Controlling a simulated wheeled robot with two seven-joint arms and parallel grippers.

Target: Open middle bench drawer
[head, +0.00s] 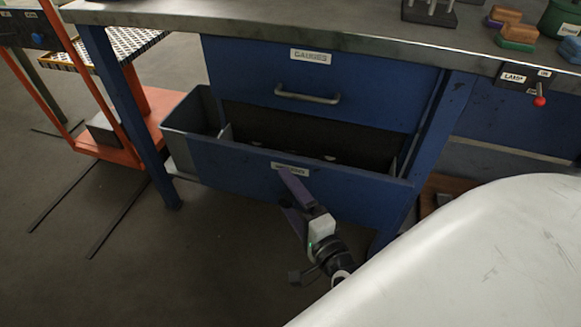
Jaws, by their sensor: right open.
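The middle bench drawer (260,177) is blue with a small label on its front, and it stands pulled out from the bench, its dark inside showing. Its handle is hidden or cannot be made out behind my right gripper. My right gripper (285,188) is at the drawer front, just below the label, with its jaws open. Whether it touches the drawer cannot be told. The upper drawer (250,75), labelled and with a metal handle (307,95), is shut above it. My left gripper is not in view.
The grey bench top (300,32) overhangs the drawers, with several coloured blocks (515,32) at its right. A red-knobbed lamp switch (539,101) hangs under its edge. A grey bin (190,118) and an orange cart (125,150) stand left. Floor at lower left is free.

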